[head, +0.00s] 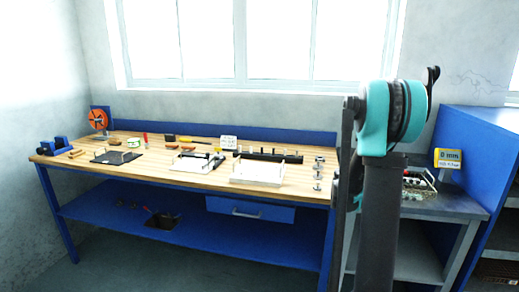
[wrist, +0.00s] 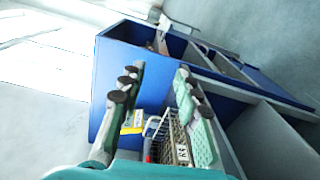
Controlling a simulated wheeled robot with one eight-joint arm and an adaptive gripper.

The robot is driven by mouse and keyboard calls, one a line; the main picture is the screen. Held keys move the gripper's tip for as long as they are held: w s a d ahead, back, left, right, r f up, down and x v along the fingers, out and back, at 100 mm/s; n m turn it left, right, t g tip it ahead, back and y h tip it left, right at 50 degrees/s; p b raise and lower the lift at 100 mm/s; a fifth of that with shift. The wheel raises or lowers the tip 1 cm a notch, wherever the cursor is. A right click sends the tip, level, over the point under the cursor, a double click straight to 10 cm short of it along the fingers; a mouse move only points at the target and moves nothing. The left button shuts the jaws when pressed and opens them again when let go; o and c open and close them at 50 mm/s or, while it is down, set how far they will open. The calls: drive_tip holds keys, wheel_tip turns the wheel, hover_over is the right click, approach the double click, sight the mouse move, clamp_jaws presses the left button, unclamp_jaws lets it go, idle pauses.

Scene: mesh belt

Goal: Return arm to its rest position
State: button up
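My gripper (wrist: 158,78) shows in the wrist view with its two teal-padded fingers apart and nothing between their tips. In the head view my arm stands upright at the right, a teal joint on top of a dark link, and the gripper's fingers cannot be made out there. Beyond the fingers, lower in the wrist view, is a wire basket (wrist: 172,138) with a white tag.
A wooden-topped workbench (head: 190,178) with tools, a white tray (head: 257,174) and a dark mat (head: 117,157) runs along the window wall. Floor before the bench is clear.

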drive_tip(key=s+a+f+t+y, duration=0.2)
drive_tip(key=s+a+f+y, duration=0.3)
drive_tip(key=a, duration=0.6)
drive_tip(key=s+a+f+t+y, duration=0.3)
drive_tip(key=s+a+f+y, duration=0.2)
drive_tip(key=a+f, duration=0.3)
drive_tip(key=s+a+f+n+t+y, duration=0.1)
drive_tip(key=s+a+f+y, duration=0.5)
drive_tip(key=a, duration=0.9)
drive_tip(key=shift+f+t+y, duration=0.25)
drive_tip(key=shift+t+y, duration=0.25)
drive_tip(key=shift+t, duration=0.4)
